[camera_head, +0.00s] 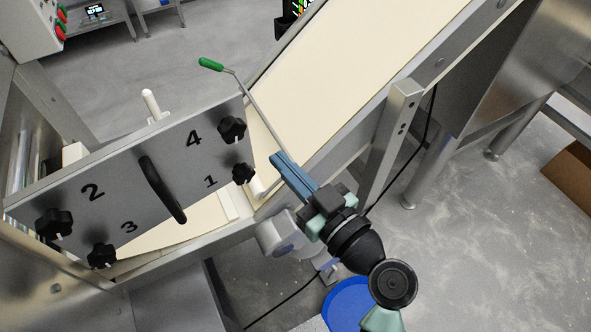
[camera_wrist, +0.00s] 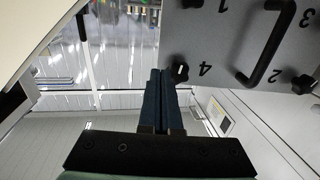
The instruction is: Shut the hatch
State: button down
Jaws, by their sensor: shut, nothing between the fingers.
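The hatch is a grey metal panel (camera_head: 75,204) with a black bar handle (camera_head: 162,189), black knobs and the numbers 1 to 4. In the head view it stands across the conveyor at left. I cannot tell how far it is open. In the wrist view the panel (camera_wrist: 232,52) is at upper right, with its handle (camera_wrist: 264,55) and a knob beside my fingers. My gripper (camera_head: 280,161) is shut and empty, just right of the panel's right edge and over the conveyor's side. It touches neither handle nor knobs. It also shows in the wrist view (camera_wrist: 160,76).
A green-tipped lever (camera_head: 211,64) stands behind the panel, its rod running down close to my fingertips. A cream conveyor belt (camera_head: 335,55) slopes up to the right. A metal post (camera_head: 392,135) stands right of my gripper. A blue round container (camera_head: 347,306) is below.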

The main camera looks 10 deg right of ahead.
aim_at(246, 123)
jog(key=shift+p+x, duration=0.7)
jog(key=shift+x, duration=3.75)
jog(key=shift+d, duration=0.1)
